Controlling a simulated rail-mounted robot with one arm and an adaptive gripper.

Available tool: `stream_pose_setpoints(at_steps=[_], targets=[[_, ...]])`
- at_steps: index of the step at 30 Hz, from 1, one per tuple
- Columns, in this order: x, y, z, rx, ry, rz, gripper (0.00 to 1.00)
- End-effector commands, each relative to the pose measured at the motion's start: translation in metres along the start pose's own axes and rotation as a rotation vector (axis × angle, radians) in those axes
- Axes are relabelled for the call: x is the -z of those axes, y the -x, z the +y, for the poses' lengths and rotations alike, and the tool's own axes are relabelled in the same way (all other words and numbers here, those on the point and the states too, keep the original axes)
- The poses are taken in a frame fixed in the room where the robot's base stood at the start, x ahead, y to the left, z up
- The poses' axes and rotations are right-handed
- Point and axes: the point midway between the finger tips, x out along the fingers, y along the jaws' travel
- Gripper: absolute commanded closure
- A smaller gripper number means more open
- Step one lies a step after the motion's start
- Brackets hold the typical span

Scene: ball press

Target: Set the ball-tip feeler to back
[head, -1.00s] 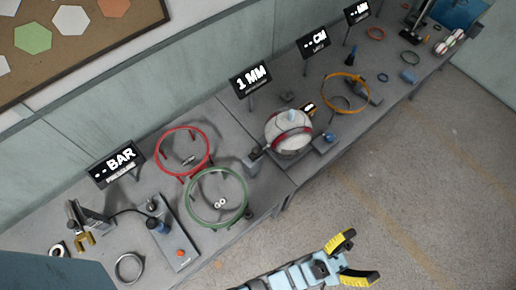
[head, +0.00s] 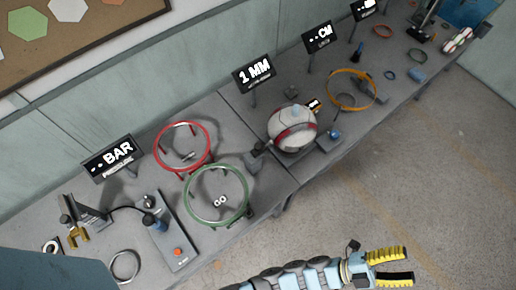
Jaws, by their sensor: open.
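The white ball with red bands (head: 294,130) sits in a fixture on the bench, below the sign reading "1 MM" (head: 254,74). A small dark part (head: 257,151) stands at the ball's left. A block with a blue knob (head: 334,134) is at its right. Which of these small parts is the ball-tip feeler, and how it is set, I cannot tell at this size. My gripper (head: 408,266) is open and empty, its yellow fingers pointing right. It is over the floor in front of the bench, well apart from the ball.
A red ring (head: 183,124) and a green ring (head: 190,207) stand on legs left of the ball. A control box with a red button (head: 178,252) is farther left. An orange ring (head: 329,92) is to the right. The floor before the bench (head: 430,170) is clear.

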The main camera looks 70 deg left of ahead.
Motion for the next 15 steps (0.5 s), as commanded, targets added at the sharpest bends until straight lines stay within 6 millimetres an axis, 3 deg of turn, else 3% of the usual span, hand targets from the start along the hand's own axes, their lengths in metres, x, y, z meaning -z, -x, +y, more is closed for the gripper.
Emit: stream_pose_setpoints(at_steps=[1, 6, 10, 15], targets=[[-0.023, 0.007, 0.019, -0.051, -0.060, -0.055, 0.38], [-0.094, 0.029, 0.064, -0.231, -0.293, -0.249, 0.38], [-0.150, 0.057, 0.084, -0.367, -0.485, -0.393, 0.38], [-0.219, 0.101, 0.090, -0.541, -0.747, -0.575, 0.38]])
